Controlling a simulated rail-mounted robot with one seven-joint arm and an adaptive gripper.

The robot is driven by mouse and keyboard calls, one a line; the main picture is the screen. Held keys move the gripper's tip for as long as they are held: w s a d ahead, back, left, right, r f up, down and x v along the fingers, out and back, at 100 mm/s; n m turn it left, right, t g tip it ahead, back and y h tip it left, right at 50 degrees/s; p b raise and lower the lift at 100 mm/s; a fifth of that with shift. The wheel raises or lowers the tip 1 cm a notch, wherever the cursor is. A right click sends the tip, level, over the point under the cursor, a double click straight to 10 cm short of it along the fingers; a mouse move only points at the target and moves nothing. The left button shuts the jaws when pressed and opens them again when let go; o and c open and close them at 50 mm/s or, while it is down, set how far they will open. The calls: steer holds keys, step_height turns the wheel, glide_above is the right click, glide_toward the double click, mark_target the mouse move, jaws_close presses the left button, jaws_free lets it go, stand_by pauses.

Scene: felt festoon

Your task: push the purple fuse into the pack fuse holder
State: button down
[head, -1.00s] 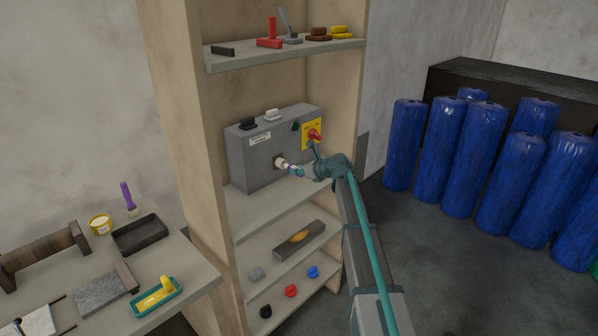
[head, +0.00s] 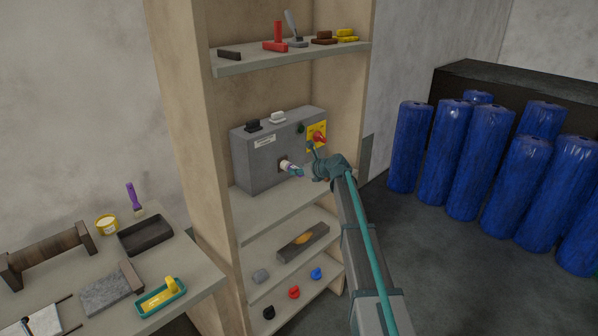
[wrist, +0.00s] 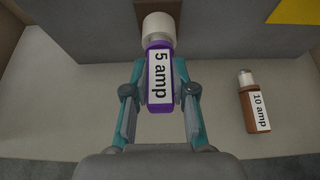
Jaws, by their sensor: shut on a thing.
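The purple fuse (wrist: 159,101) has a white "5 amp" label. My gripper (wrist: 160,92) is shut on it from both sides, and it also shows in the head view (head: 297,172). The fuse points away from me toward the pack fuse holder (wrist: 158,27), a white round piece on a brown square plate. The holder also shows on the front of the grey box in the head view (head: 284,166). The fuse's far end meets the holder in the wrist view. Its tip is hidden, so I cannot tell how deep it sits.
The grey box (head: 254,164) stands on a shelf (head: 265,211). A brown "10 amp" fuse (wrist: 254,104) lies to the right of my gripper. A red switch on a yellow plate (head: 318,137) is on the box front, close above my wrist.

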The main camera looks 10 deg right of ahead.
steer(key=shift+w+a, duration=0.15)
steer(key=shift+w, duration=0.05)
steer(key=c, duration=0.9)
jaws_free()
steer(key=v, duration=1.2)
steer(key=shift+a, duration=0.1)
steer(key=shift+s+r, duration=0.1)
steer(key=shift+s, duration=0.05)
steer(key=shift+p+v, duration=2.45)
steer(key=shift+v, duration=2.5)
